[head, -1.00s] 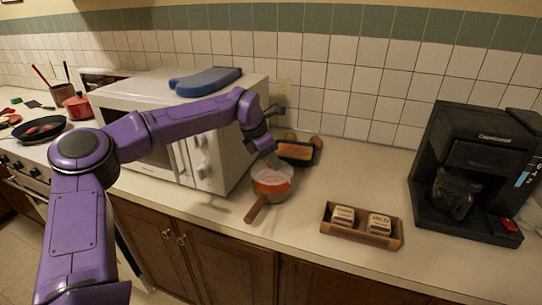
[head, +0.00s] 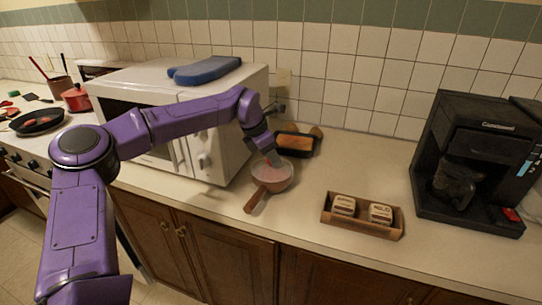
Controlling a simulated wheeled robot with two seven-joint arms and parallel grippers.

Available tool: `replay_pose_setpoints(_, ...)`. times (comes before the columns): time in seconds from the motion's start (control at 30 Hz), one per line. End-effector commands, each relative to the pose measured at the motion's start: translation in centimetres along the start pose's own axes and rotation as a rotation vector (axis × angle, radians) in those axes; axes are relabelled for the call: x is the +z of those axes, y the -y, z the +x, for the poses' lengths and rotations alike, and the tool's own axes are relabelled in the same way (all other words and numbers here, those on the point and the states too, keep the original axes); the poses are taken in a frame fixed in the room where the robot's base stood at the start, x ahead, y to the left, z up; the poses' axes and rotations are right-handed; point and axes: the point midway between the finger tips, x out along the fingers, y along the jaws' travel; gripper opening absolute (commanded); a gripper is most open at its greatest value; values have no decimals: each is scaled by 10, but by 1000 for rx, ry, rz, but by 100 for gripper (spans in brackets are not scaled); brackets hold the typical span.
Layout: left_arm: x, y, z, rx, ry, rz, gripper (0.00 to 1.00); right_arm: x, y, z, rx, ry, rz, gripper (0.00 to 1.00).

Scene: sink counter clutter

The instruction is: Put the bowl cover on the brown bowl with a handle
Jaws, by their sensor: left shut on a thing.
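The brown bowl (head: 282,184) stands on the counter beside the microwave, its wooden-looking handle (head: 256,200) pointing toward the front left. The bowl cover (head: 263,172) looks pale and translucent and lies across the bowl's mouth. I cannot tell whether it touches the rim all round. My left gripper (head: 272,160) comes down from above the bowl and is shut on the cover near its back. The fingertips are small and partly hidden. My right gripper is not in view.
A white microwave (head: 230,150) with a blue mitt (head: 204,70) on top stands close behind my left forearm. A dark loaf pan (head: 297,146) sits behind the bowl. A wooden tray (head: 361,229) with small blocks and a black coffee maker (head: 470,165) are to the right.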

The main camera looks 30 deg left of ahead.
Motion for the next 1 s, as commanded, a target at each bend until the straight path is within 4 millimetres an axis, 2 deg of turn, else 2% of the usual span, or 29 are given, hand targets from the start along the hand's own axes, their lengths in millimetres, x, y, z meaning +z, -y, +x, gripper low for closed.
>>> replay_pose_setpoints(0.07, -2, 1, 2, -3, -5, -1, 2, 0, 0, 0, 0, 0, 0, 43)
replay_pose_setpoints(0.1, -2, 1, 2, -4, -6, -1, 35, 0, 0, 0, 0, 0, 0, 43)
replay_pose_setpoints(0.2, -2, 1, 2, -4, -6, -1, 62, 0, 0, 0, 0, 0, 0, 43)
replay_pose_setpoints(0.47, -2, 1, 2, -3, -6, -1, 62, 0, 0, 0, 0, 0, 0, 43)
replay_pose_setpoints(0.57, -1, 0, -7, -1, -2, 0, 62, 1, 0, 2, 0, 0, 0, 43)
replay_pose_setpoints(0.8, -1, 0, -62, 1, 1, -1, 62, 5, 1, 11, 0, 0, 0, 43)
replay_pose_setpoints(1.0, -1, 0, -97, -1, -2, -1, 62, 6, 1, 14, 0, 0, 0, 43)
